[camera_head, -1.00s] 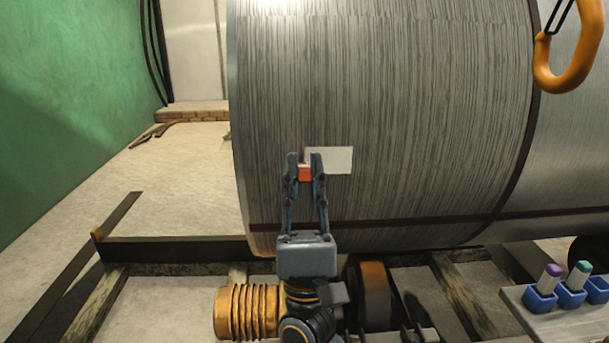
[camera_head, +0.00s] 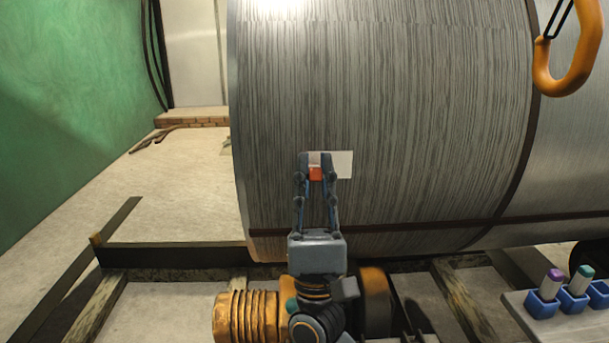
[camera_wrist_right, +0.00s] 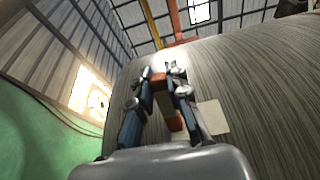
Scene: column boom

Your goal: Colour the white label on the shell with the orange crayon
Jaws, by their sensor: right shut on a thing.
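The white label (camera_head: 343,164) is a small pale rectangle on the grey streaked shell (camera_head: 410,120). My right gripper (camera_head: 317,164) is shut on the orange crayon (camera_head: 316,174), a red-orange block between its fingertips. In the head view it covers the label's left part; the visible right part is plain white. In the right wrist view the crayon (camera_wrist_right: 158,82) sits between the fingertips, and the label (camera_wrist_right: 213,117) lies right of the fingers. A second reddish patch shows between the fingers; I cannot tell what it is. Whether the crayon touches the label is unclear. My left gripper is not in view.
A tray (camera_head: 525,312) at the lower right has blue holders with a purple-tipped (camera_head: 551,281) and a teal-tipped crayon (camera_head: 580,280). An orange hook (camera_head: 566,70) hangs at the upper right. Dark beams and rails lie below the shell. Open floor (camera_head: 175,190) is at the left.

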